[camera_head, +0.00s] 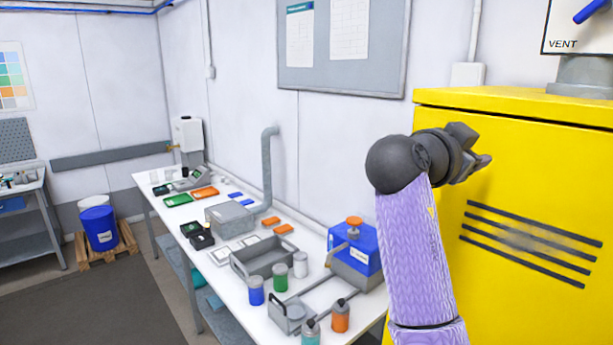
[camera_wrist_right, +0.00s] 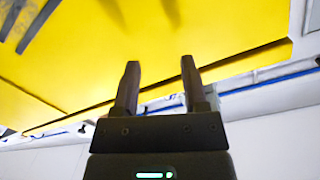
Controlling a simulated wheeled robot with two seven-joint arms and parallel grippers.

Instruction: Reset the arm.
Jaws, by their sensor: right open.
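My right arm, in a lilac knitted sleeve, rises at the right of the head view. Its gripper (camera_head: 478,150) is raised in front of the upper part of the yellow cabinet (camera_head: 530,190). In the right wrist view the two dark fingers of my right gripper (camera_wrist_right: 160,85) stand apart with nothing between them. The yellow cabinet surface (camera_wrist_right: 200,40) fills the space beyond the fingertips there. I cannot tell whether the gripper touches the cabinet. My left gripper is not in the head view.
A white workbench (camera_head: 240,275) along the wall holds a grey open bin (camera_head: 262,262), a blue device (camera_head: 353,255), several jars and small trays. A blue drum (camera_head: 99,227) stands on a pallet at the left. The dark floor mat (camera_head: 95,305) is clear.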

